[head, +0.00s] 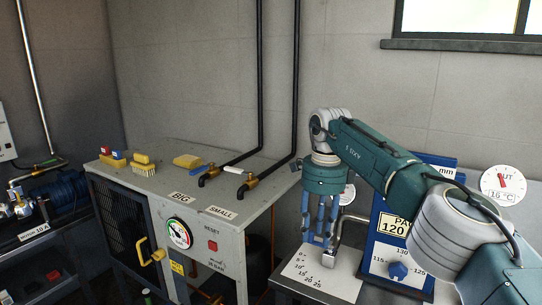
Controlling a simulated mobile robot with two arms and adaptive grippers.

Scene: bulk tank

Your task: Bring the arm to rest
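My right arm (372,152) comes in from the lower right and bends over at its wrist. My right gripper (318,240) points straight down with its blue fingers apart, and nothing shows between them. It hangs in front of the wall, over the back of the white scale plate (318,276) marked 0 to 25. A bent metal pipe or handle (346,229) is just right of the fingers; whether they touch cannot be told. My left gripper is not in view.
A blue panel with a dial knob (397,270) stands right of the gripper, partly behind my arm. A grey cabinet (225,225) at left carries brushes (143,163), a yellow sponge (187,161) and two valve handles. A round gauge (503,183) hangs at right.

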